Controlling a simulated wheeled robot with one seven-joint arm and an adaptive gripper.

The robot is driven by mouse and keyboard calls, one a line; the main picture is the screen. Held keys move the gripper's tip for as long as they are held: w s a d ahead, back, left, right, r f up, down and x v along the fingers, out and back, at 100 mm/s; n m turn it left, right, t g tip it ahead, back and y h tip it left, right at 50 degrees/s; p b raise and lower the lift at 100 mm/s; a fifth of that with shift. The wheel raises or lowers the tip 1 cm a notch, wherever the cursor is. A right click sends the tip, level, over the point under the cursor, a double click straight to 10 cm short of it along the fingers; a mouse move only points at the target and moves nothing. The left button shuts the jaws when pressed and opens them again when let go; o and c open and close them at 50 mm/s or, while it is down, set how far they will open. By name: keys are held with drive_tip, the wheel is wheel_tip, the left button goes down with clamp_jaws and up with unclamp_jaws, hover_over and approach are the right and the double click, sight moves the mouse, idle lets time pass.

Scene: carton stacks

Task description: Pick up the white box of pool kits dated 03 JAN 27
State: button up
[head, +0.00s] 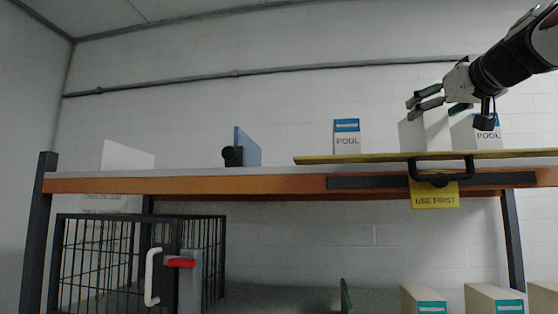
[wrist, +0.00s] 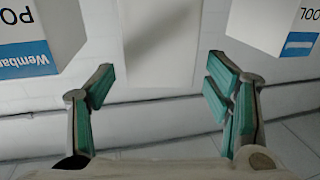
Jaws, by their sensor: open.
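Three white boxes stand on a yellowish board on the upper shelf. My gripper (head: 427,98) is open at the top of the middle box, fingers on either side; contact cannot be told. No date is legible.
The yellowish board (head: 320,159) has a black handle (head: 441,162) and a yellow USE FIRST tag (head: 435,200). A blue panel (head: 248,148) and a white panel (head: 128,157) stand to the left. A wire cage (head: 90,262) and several cartons (head: 424,300) are below.

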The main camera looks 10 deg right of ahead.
drive_tip(key=shift+w+d+p, duration=0.2)
drive_tip(key=shift+w+p, duration=0.65)
drive_tip(key=shift+w, duration=2.1)
drive_tip(key=shift+c, duration=0.6)
drive_tip(key=shift+r, duration=0.1)
clamp_jaws()
